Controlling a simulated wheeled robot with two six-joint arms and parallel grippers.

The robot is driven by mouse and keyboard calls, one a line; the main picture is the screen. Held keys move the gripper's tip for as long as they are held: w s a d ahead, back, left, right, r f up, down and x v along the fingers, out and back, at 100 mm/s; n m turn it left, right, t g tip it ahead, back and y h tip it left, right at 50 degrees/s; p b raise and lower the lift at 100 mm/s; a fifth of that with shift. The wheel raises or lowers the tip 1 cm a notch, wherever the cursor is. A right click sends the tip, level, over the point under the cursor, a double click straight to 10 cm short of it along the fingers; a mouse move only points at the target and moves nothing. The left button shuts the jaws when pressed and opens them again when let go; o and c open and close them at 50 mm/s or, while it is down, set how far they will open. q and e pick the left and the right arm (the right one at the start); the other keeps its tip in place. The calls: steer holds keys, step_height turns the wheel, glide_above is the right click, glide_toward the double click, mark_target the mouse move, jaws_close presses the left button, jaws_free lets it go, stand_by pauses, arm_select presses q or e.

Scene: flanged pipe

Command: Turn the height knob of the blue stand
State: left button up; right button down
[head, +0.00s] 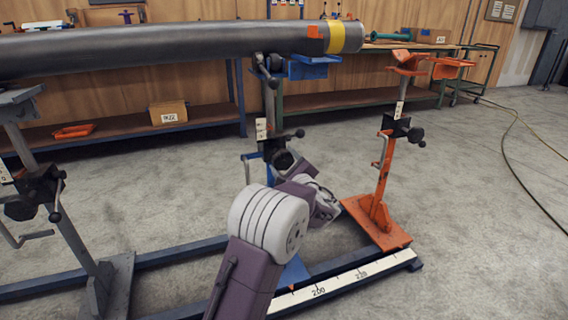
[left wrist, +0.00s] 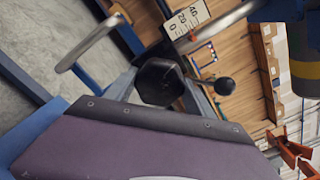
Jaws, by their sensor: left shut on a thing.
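The blue stand (head: 308,70) stands under the pipe (head: 180,50) near its yellow-banded right end. Its height knob (head: 284,160) is dark and sits on the column below a white scale (head: 262,128). In the left wrist view the black faceted knob (left wrist: 158,82) shows just beyond my purple hand, with the scale (left wrist: 187,18) above it. My left gripper (head: 294,170) reaches up from below to the knob and is shut on it; the fingertips are mostly hidden. My right gripper is not in view.
A grey stand (head: 65,215) supports the pipe at left. Workbenches (head: 340,100) line the back wall. A hose (head: 515,160) lies on open floor at right.

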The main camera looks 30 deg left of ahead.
arm_select(q)
steer(key=o, duration=1.4)
steer(key=shift+c, duration=0.2)
steer(key=shift+s+d, duration=0.15)
steer(key=shift+d, duration=0.05)
steer(key=p+v, duration=0.4)
steer(key=v, duration=0.4)
steer(key=shift+s+d, duration=0.2)
steer(key=shift+s, duration=0.05)
